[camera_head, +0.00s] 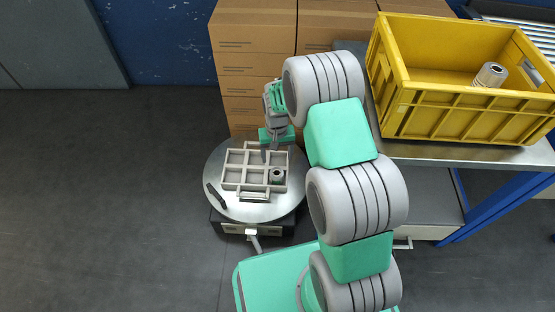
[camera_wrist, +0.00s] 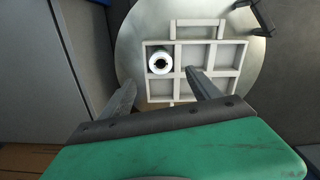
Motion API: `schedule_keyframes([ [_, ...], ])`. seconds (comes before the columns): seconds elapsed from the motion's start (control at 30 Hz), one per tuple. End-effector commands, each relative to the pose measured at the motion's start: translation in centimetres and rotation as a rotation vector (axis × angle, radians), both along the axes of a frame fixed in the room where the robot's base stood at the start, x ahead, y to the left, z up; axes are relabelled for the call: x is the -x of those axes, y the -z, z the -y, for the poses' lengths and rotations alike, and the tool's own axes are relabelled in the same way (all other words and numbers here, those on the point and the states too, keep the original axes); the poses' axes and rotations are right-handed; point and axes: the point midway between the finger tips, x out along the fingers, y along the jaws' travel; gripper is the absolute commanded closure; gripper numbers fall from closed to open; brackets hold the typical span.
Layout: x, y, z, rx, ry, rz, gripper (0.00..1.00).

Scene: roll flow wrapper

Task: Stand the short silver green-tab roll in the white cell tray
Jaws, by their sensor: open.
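The white cell tray (camera_head: 244,187) lies on a round metal table and also shows in the wrist view (camera_wrist: 208,88). A short silver-white roll (camera_head: 277,176) with a dark core stands upright in its front right cell; in the wrist view the roll (camera_wrist: 160,59) is in the upper left cell. A faint green tint shows on it, but I cannot make out a tab clearly. My gripper (camera_wrist: 159,82) is open and empty above the tray, apart from the roll. In the head view the gripper (camera_head: 265,153) is over the tray's far part.
A yellow crate (camera_head: 465,118) on a metal bench at the right holds another silver roll (camera_head: 490,75). Stacked cardboard boxes (camera_head: 240,60) stand behind the round table (camera_head: 215,165). A dark handle-like part (camera_head: 217,195) is at its left edge. Open floor lies left.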

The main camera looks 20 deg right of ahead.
Motion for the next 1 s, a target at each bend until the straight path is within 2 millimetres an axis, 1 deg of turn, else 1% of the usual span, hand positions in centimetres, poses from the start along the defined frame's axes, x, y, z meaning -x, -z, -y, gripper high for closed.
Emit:
schedule_keyframes([
  [0.07,0.1,-1.5,0.0,0.0,-0.003,0.008,0.29],
  [0.13,0.6,-4.0,0.0,-0.001,-0.008,0.022,0.29],
  [0.17,1.0,-5.4,0.0,-0.001,-0.012,0.03,0.29],
  [0.2,1.8,-7.7,0.0,-0.002,-0.018,0.043,0.29],
  [0.23,2.6,-9.4,0.0,-0.002,-0.024,0.051,0.29],
  [0.27,3.5,-11.1,-0.1,-0.002,-0.03,0.061,0.29],
  [0.3,4.9,-13.2,-0.1,-0.003,-0.038,0.073,0.29],
  [0.37,7.3,-16.1,-0.1,-0.003,-0.049,0.089,0.29],
  [0.4,8.9,-17.7,-0.1,-0.002,-0.057,0.102,0.29],
  [0.47,11.6,-19.8,-0.1,-0.002,-0.069,0.12,0.29],
  [0.5,13.4,-20.9,-0.1,-0.002,-0.077,0.13,0.29],
  [0.6,17.5,-22.5,-0.2,-0.001,-0.094,0.155,0.29],
  [0.7,20.2,-23.0,-0.2,0.001,-0.106,0.168,0.29],
  [0.8,21.4,-23.1,-0.4,0.0,-0.111,0.172,0.29],
  [1.0,21.5,-23.0,-0.4,0.0,-0.112,0.171,0.29],
])
